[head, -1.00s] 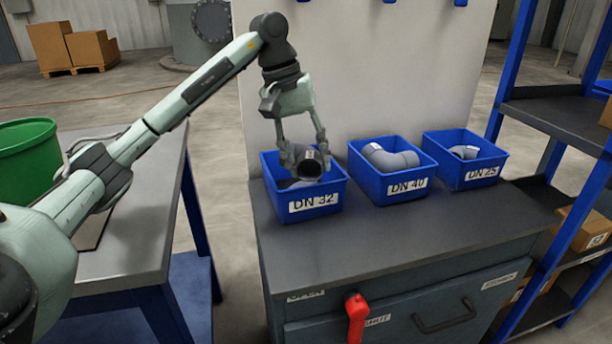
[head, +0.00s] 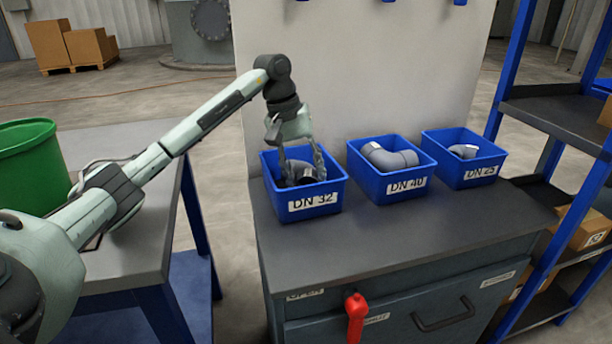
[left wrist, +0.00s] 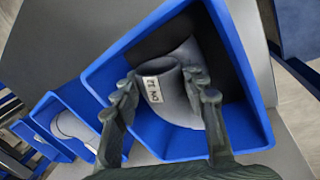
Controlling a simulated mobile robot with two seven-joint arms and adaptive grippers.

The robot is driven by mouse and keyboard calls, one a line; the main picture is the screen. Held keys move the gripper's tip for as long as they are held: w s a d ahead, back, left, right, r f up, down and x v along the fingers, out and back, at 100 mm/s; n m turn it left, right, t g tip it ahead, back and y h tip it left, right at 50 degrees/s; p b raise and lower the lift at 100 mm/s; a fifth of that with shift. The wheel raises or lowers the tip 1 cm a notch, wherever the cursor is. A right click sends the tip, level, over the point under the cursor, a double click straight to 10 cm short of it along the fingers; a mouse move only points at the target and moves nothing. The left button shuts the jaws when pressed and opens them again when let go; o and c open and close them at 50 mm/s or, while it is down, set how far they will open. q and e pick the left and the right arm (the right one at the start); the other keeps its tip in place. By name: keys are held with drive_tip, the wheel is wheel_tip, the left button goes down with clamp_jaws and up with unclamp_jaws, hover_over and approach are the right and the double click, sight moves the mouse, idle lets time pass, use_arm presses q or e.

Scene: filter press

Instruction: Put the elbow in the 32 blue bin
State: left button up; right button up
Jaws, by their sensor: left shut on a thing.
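The grey pipe elbow (head: 308,173) is down inside the blue bin labelled DN 32 (head: 314,201), the left one of the three bins. My left gripper (head: 302,178) reaches into this bin from above and is shut on the elbow. In the left wrist view, the elbow (left wrist: 170,103) lies between the two fingers (left wrist: 163,92), within the blue bin walls (left wrist: 256,62). It bears a small white label whose text is upside down and hard to read. Whether the elbow touches the bin floor is hard to tell. My right gripper is not in view.
The blue DN 40 bin (head: 405,187) and DN 25 bin (head: 480,175) stand to the right, each with grey fittings. All stand on a dark cabinet (head: 400,230) before a pale panel (head: 360,80). A green tub (head: 32,170) stands on the left table.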

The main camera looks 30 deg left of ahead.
use_arm(q)
drive_tip(key=shift+f, duration=0.1)
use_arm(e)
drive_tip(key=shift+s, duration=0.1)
use_arm(q)
drive_tip(key=o, duration=1.2)
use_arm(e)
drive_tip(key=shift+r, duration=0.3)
use_arm(q)
drive_tip(key=shift+a+r, duration=0.1)
drive_tip(key=shift+r, duration=0.3)
drive_tip(key=v, duration=1.1)
drive_tip(key=shift+r, duration=0.25)
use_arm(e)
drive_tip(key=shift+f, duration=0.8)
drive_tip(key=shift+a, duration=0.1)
